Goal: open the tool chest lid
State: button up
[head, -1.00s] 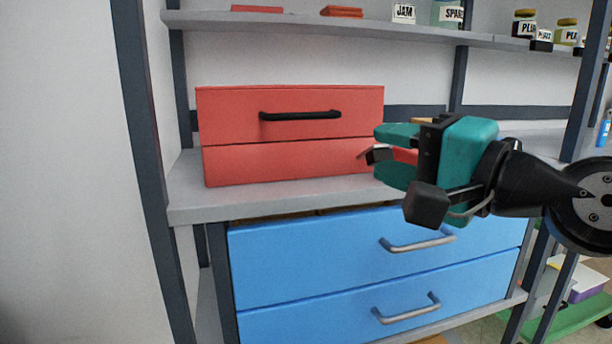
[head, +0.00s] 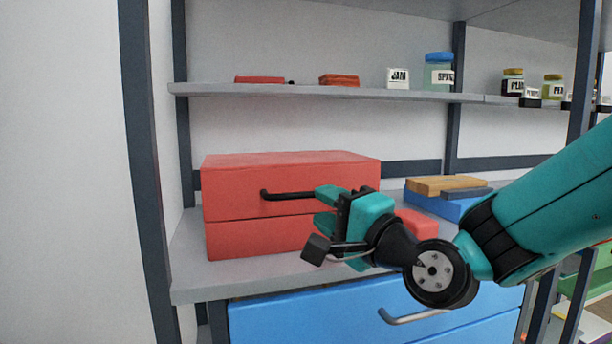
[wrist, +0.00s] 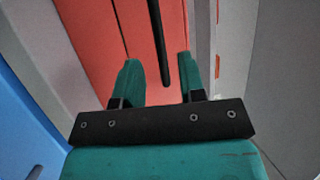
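The red tool chest (head: 245,237) sits on the grey shelf, its lid (head: 290,166) shut down on the lower box. A black bar handle (head: 268,194) runs across the front of the lid; its right part is hidden behind my gripper in the head view. My gripper (head: 322,207) is in front of the chest's right half, at about handle height. In the wrist view, the two teal fingers (wrist: 160,75) are spread apart, and the handle (wrist: 158,40) reaches down between them from above. I cannot tell whether either finger touches it.
Blue drawers (head: 300,310) with a grey handle (head: 405,317) lie below the shelf. A blue box (head: 432,205) with a wooden piece on top stands right of the chest. An upper shelf (head: 330,90) holds jars and red items. A dark post (head: 145,190) stands at the left.

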aim_at(309, 196)
jog(key=p+x, duration=0.1)
jog(key=x, duration=0.4)
jog(key=shift+w+a, duration=0.15)
jog(key=shift+w, duration=0.1)
grip_shut()
